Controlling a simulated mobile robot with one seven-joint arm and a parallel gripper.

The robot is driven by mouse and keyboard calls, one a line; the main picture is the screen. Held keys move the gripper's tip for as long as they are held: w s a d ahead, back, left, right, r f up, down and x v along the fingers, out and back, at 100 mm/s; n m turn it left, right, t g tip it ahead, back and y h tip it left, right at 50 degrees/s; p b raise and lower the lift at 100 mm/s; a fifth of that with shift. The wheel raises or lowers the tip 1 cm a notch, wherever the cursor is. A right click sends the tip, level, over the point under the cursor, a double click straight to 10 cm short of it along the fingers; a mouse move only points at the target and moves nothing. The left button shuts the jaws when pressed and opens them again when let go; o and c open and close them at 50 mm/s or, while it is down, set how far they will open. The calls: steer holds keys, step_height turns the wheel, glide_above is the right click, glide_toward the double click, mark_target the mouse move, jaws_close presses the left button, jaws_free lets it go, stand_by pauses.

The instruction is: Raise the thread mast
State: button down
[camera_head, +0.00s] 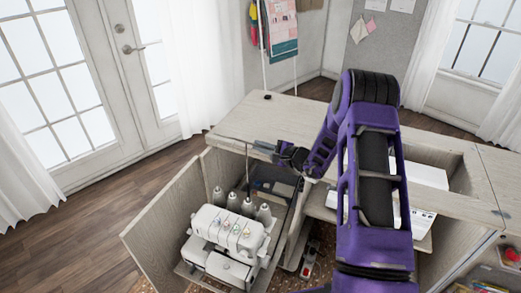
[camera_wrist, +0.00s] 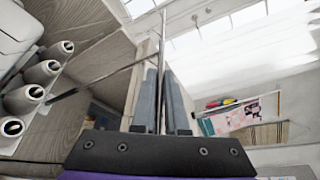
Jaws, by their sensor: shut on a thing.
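The thread mast (camera_head: 247,170) is a thin dark upright rod behind the spools of the white overlock machine (camera_head: 225,232). A thin bar at its top extends to the left. In the wrist view the mast's rod (camera_wrist: 95,78) runs from the spools up toward the fingers. My gripper (camera_head: 259,146) is at the mast's top, above and behind the machine. In the wrist view my gripper (camera_wrist: 162,100) is shut on the mast, with the thin top bar between its two grey fingers and sticking out past their tips. The exact contact is partly hidden by the fingers.
Several pale thread cones (camera_head: 233,202) stand below the mast. The machine sits in an open compartment beside a wooden side panel (camera_head: 160,215). The cabinet top (camera_head: 250,112) lies just behind my gripper. Open air lies above the machine.

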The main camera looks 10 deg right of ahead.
steer(key=shift+w+r, duration=0.15)
steer(key=shift+r, duration=0.15)
steer(key=c, duration=0.9)
jaws_free()
steer(key=shift+c, duration=0.2)
steer(key=shift+s+d, duration=0.2)
steer(key=shift+s, duration=0.1)
steer(key=v, duration=1.7)
steer(key=shift+f+b, duration=0.2)
steer(key=shift+b, duration=0.15)
